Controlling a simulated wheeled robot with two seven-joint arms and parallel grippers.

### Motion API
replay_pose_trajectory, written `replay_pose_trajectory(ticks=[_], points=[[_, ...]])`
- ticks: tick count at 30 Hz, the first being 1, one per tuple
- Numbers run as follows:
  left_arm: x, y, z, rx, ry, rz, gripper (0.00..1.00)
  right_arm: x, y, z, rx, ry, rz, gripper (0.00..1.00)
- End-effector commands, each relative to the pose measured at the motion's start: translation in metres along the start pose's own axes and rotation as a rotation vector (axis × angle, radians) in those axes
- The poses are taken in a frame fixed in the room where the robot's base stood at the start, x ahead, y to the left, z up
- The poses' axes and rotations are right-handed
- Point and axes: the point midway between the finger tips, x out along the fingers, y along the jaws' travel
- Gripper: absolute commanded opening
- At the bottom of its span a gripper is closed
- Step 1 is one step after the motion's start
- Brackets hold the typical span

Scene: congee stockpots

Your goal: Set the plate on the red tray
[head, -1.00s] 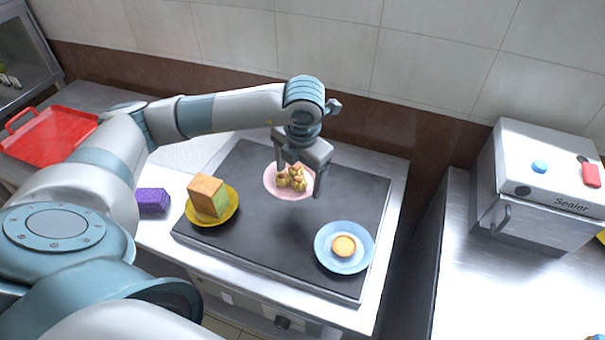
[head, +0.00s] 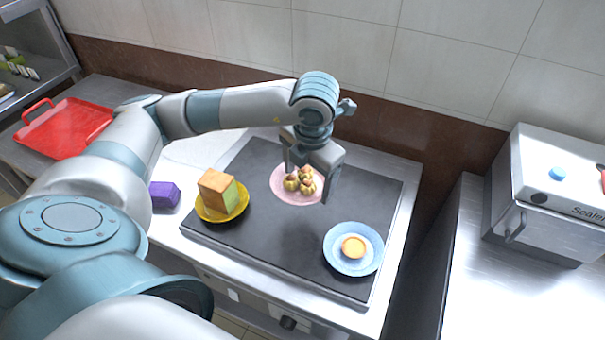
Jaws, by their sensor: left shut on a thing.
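A pink plate (head: 279,193) with several small round yellow-brown food pieces (head: 300,181) is at the back middle of a dark flat top. My left gripper (head: 309,183) is over it, fingers straddling the food, with one finger at the plate's right edge. It is shut on the pink plate; the exact contact is hard to see, and I cannot tell whether the plate is raised. The red tray (head: 66,130) lies on the counter at far left, with a handle at its left end; it looks empty. My right gripper is not in view.
On the dark top (head: 278,246) are a yellow plate (head: 222,213) with a block-like food piece (head: 216,190) and a blue plate (head: 353,264) with a round tart (head: 353,247). A purple block (head: 164,196) stands to the left. A sealer machine (head: 556,195) is at right.

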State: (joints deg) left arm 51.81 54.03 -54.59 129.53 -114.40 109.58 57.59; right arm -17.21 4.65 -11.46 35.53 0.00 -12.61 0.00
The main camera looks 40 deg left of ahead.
Motion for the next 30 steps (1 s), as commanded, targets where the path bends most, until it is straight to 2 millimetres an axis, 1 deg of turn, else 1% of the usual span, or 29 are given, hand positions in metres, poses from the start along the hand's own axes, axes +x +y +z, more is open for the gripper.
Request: replay_pose_trajectory(ticks=[5, 8, 11, 30], points=[[0.001, -0.004, -0.001, 0.105, -0.015, -0.009, 0.52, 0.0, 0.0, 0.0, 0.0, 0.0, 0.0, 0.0], [0.001, -0.009, -0.002, 0.223, -0.032, -0.021, 0.52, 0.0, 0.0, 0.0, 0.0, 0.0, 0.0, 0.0], [0.001, -0.015, -0.002, 0.38, -0.055, -0.037, 0.52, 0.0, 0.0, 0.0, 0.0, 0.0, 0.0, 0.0], [0.002, -0.064, -0.012, 1.59, -0.228, -0.158, 0.52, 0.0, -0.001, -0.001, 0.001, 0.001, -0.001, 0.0]])
